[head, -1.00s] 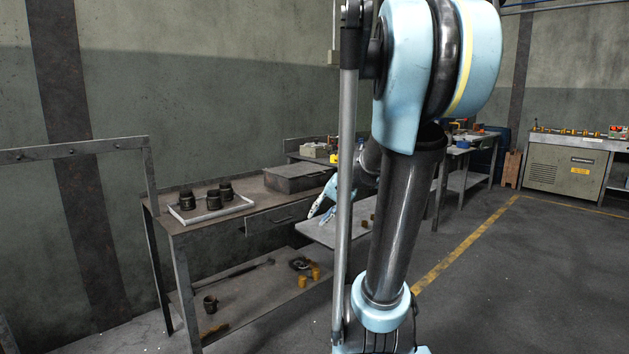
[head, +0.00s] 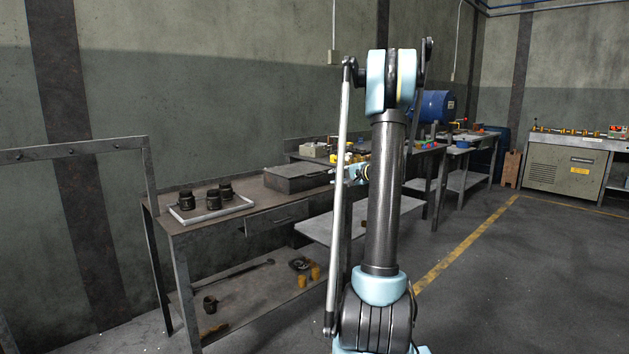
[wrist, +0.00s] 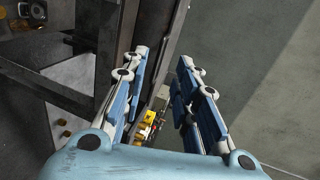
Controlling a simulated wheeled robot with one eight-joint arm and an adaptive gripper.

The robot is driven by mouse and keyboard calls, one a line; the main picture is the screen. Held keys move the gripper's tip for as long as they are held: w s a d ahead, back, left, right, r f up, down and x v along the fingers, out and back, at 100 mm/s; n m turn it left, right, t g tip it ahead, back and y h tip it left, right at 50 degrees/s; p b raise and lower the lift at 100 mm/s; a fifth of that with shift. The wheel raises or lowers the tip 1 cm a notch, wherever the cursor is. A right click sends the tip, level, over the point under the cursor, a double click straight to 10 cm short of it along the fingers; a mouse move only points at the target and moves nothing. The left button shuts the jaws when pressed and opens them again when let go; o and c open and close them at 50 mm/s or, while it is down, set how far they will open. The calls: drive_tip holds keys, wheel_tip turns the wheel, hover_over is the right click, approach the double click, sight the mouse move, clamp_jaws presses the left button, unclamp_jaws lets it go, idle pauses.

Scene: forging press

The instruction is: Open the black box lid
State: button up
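The black box (head: 296,178) is a low, dark grey box with a flat lid that looks closed. In the head view it sits on the workbench top, to the left of my arm. My gripper shows only in part in the head view, just right of the box and partly hidden behind my arm. In the wrist view my gripper (wrist: 163,58) has its two blue and white fingers spread apart, with nothing held between them. I cannot make out the box for sure in the wrist view. From the head view I cannot tell how close the fingers are to the lid.
A drawer (head: 277,218) is below the box. Open floor lies further right.

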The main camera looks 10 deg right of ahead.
drive_tip(key=shift+m+t, duration=0.3)
drive_tip(key=shift+t, duration=0.1)
drive_tip(key=x, duration=0.6)
drive_tip(key=w+d+x, duration=0.1)
drive_tip(key=x, duration=0.5)
drive_tip(key=d+x, duration=0.1)
drive_tip(key=x, duration=0.5)
drive_tip(key=shift+w+d+f, duration=0.2)
drive_tip(key=shift+w, duration=0.2)
clamp_jaws()
